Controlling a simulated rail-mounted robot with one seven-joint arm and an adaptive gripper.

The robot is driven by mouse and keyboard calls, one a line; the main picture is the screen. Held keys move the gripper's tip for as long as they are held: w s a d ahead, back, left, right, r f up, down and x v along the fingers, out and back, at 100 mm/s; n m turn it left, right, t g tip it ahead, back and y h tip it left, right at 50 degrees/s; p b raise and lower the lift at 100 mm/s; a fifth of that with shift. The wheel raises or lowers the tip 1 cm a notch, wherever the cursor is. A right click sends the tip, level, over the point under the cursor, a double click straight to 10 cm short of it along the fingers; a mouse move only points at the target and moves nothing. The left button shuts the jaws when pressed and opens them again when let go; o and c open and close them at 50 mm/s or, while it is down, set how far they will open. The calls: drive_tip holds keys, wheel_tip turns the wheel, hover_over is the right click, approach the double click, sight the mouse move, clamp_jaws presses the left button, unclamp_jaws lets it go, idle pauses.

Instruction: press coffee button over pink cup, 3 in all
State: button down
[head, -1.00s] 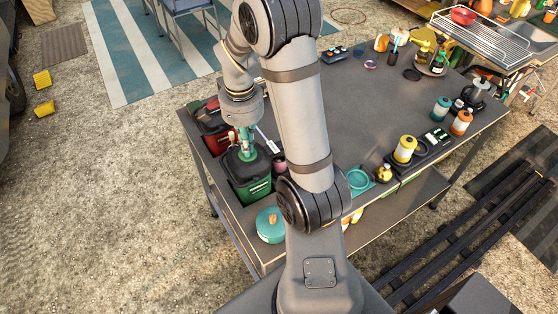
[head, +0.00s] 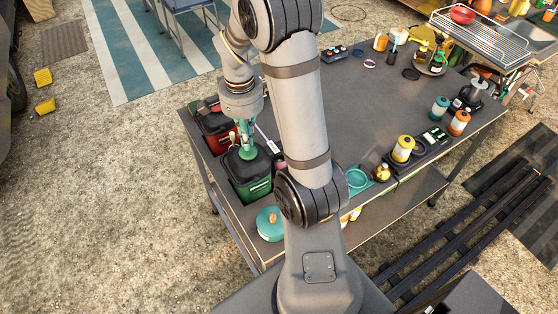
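A dark-topped machine with a green front (head: 252,188) stands near the table's left end, and a red machine (head: 218,140) stands behind it. A small pinkish thing, perhaps the pink cup (head: 279,163), shows at the green machine's right side, mostly hidden by my arm. My gripper (head: 246,150) points down over the top of the green machine, at a round green part. Its fingers are small and blend with the green, so I cannot tell whether they touch it or are open or shut. No button can be made out clearly.
A teal lidded pot (head: 270,224) sits at the table's near left corner. A teal ring-shaped dish (head: 358,179), a yellow canister (head: 403,148) and several bottles stand to the right. The middle of the dark table (head: 365,95) is clear.

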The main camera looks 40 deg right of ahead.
drive_tip(key=shift+f, duration=0.2)
drive_tip(key=shift+f+b, duration=1.75)
drive_tip(key=shift+b, duration=0.2)
drive_tip(key=shift+r, duration=0.15)
drive_tip(key=shift+r, duration=0.15)
drive_tip(key=shift+r+p, duration=1.5)
drive_tip(key=shift+r, duration=0.15)
drive_tip(key=shift+r, duration=0.1)
wheel_tip(320, 180, up, 6)
drive_tip(key=p, duration=0.4)
drive_tip(key=shift+p, duration=0.35)
drive_tip(key=shift+f, duration=0.2)
